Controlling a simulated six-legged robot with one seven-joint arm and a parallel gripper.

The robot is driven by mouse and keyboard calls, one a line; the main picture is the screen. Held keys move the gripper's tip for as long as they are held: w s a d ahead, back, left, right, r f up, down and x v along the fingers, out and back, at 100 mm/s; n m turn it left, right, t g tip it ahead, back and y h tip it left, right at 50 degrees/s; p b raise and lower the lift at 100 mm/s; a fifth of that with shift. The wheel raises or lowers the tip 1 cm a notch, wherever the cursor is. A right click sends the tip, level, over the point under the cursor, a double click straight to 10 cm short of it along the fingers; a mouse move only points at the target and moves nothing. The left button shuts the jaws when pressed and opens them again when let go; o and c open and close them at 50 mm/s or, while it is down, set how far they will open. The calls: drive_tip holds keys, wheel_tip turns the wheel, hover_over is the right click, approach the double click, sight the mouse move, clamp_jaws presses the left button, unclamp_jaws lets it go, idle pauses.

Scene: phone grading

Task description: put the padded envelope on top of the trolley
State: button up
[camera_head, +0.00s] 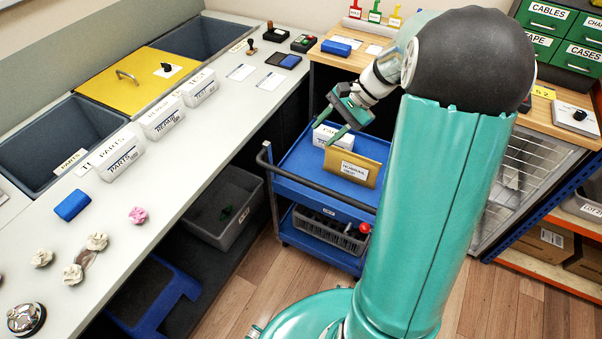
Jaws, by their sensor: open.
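The padded envelope (333,161) is tan with a white label, and it is on the blue top of the trolley (294,169) near its front edge. It looks upright or tilted, with its labelled face toward me; I cannot tell what its lower edge rests on. My gripper (331,128) is open just above and behind the envelope, its green fingers apart, over a white labelled box (322,134) on the trolley top. The near finger partly overlaps that box. I see nothing held between the fingers.
The trolley's dark push handle (265,160) is on its left. A grey crate (315,222) sits on the lower shelf. The long grey bench (187,137) at left carries white boxes and small items. A wooden-topped counter (322,55) stands behind the trolley. Wooden floor lies in front.

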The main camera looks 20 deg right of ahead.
drive_tip(key=s+a+r+n+t+h, duration=0.2)
drive_tip(key=s+a+r+n, duration=0.3)
drive_tip(key=s+a, duration=0.3)
drive_tip(key=s+a+r+n+t+h, duration=0.1)
drive_tip(key=s+a+r+n+h, duration=0.4)
drive_tip(key=s, duration=0.5)
drive_tip(key=a+n, duration=0.2)
drive_tip(key=n, duration=0.1)
drive_tip(key=shift+s+a+r+t+h, duration=0.3)
drive_tip(key=shift+a+r+t, duration=0.05)
drive_tip(key=shift+t, duration=0.05)
